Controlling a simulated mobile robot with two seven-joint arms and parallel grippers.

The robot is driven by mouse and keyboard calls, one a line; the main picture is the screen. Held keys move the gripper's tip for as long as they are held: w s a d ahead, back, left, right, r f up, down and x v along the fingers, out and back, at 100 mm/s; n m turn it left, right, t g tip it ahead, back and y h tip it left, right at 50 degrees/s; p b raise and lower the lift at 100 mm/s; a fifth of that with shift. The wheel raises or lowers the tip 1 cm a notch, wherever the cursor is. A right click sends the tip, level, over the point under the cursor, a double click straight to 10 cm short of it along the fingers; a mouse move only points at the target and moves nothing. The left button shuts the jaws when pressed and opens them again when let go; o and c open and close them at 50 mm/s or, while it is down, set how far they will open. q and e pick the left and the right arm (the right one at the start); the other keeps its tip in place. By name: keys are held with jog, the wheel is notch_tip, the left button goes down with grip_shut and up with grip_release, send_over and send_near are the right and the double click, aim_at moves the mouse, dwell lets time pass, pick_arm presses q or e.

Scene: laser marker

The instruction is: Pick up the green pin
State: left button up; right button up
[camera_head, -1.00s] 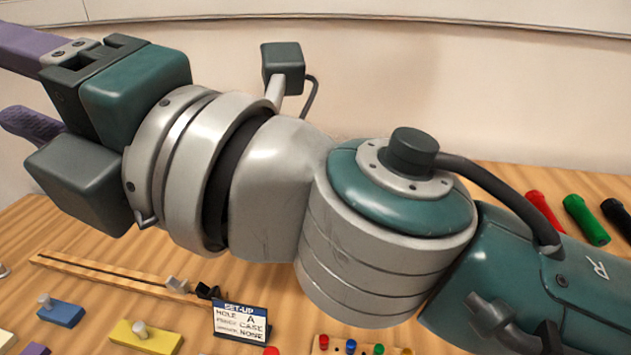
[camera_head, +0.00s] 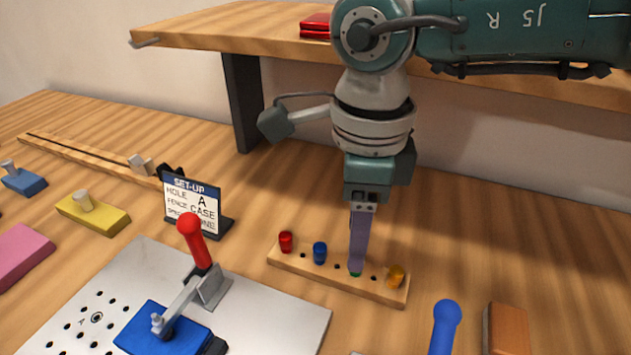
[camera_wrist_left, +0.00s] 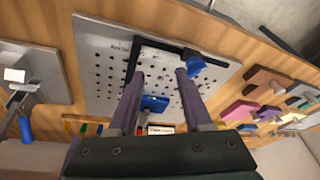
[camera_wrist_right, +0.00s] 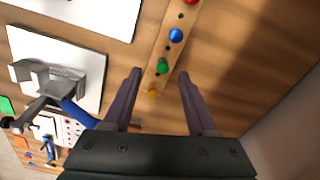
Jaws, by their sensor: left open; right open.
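The green pin (camera_wrist_right: 162,65) stands in a wooden strip (camera_head: 300,270) on the table, between a blue pin (camera_head: 320,252) and an orange pin (camera_head: 396,276); a red pin (camera_head: 286,241) is at the left end. In the head view, my right gripper (camera_head: 357,262) points down at the green pin and mostly hides it, leaving a bit of green at the fingertip. In the right wrist view its fingers are apart, with the green pin in the gap by the tips. I cannot tell how deep the tips reach. My left gripper (camera_wrist_left: 153,75) is open over the perforated plate (camera_wrist_left: 102,60).
A clamp with a red handle (camera_head: 189,227) stands on the plate left of the strip. A set-up sign (camera_head: 190,204) is behind it. A blue handle (camera_head: 446,313) and a brown block (camera_head: 508,330) are at the front right. A raised shelf (camera_head: 215,25) is behind.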

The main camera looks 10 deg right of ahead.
pick_arm(q)
notch_tip(320, 180, down, 4)
jog(key=b, duration=0.3)
jog(key=shift+r, duration=0.1)
pick_arm(e)
jog(key=f, duration=0.4)
jog(key=shift+w+d+f, duration=0.15)
jog(key=shift+d+f, duration=0.1)
jog(key=shift+d, duration=0.05)
pick_arm(q)
jog(key=shift+r, duration=0.1)
pick_arm(e)
jog(key=shift+r, duration=0.1)
pick_arm(q)
jog(key=shift+d, duration=0.2)
pick_arm(e)
grip_shut()
